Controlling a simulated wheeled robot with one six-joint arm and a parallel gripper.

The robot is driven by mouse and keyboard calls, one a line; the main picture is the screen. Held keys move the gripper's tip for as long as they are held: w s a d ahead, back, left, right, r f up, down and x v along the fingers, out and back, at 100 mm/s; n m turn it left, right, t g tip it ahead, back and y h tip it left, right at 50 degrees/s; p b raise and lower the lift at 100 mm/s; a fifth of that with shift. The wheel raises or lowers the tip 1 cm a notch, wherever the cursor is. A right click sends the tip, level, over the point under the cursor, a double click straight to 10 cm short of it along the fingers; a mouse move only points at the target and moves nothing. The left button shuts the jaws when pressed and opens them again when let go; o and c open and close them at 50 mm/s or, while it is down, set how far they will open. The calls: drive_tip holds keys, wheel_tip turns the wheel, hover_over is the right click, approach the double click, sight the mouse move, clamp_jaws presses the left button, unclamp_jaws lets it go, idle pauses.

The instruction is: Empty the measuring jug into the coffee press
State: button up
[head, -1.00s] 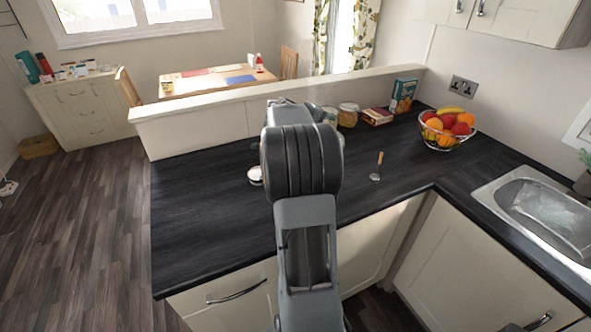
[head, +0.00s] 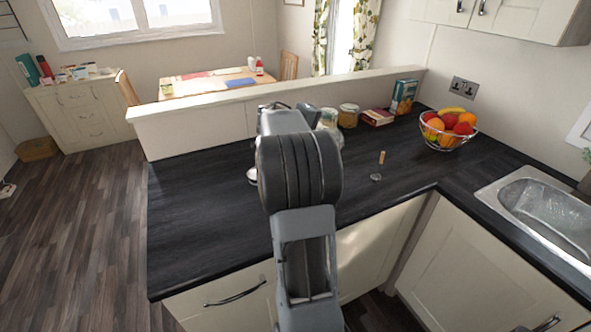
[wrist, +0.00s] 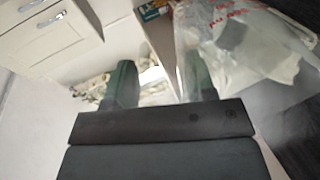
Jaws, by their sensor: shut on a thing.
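The measuring jug (wrist: 235,45) is clear plastic with red print and shows large at the upper right of the wrist view, looking tilted. My gripper (wrist: 160,82) is shut on the jug, with the right finger against its side; the exact grip point is hard to see. In the head view my arm hides the gripper and most of the jug. A small round pale metallic piece (head: 252,175) shows on the counter at the left edge of my arm; it may be part of the coffee press. The rest of the press is hidden, and I cannot see the jug's contents.
On the dark counter (head: 200,220), glass jars (head: 348,115), a small box (head: 377,117) and a teal carton (head: 403,96) stand along the back ledge. A wooden-handled tool (head: 381,160) stands right of my arm. A fruit basket (head: 448,130) and sink (head: 550,215) are farther right. The left counter is clear.

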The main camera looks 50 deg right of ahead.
drive_tip(key=shift+a, duration=0.25)
drive_tip(key=shift+w+a+r+h+b, duration=0.15)
drive_tip(key=shift+a+h+b, duration=0.15)
drive_tip(key=shift+b, duration=0.15)
drive_tip(key=shift+w+a+r+h+b, duration=0.15)
drive_tip(key=shift+a+h+b, duration=0.15)
drive_tip(key=shift+a+b, duration=0.15)
drive_tip(key=shift+a+b, duration=0.1)
drive_tip(key=shift+b, duration=0.55)
drive_tip(key=shift+w+a+r+g+h+b, duration=0.2)
drive_tip(key=shift+a+h+b, duration=0.35)
drive_tip(key=shift+b, duration=0.85)
drive_tip(key=shift+w+a+r+g+h+b, duration=0.15)
drive_tip(key=shift+a+h+b, duration=0.4)
drive_tip(key=shift+b, duration=0.85)
drive_tip(key=shift+s, duration=0.1)
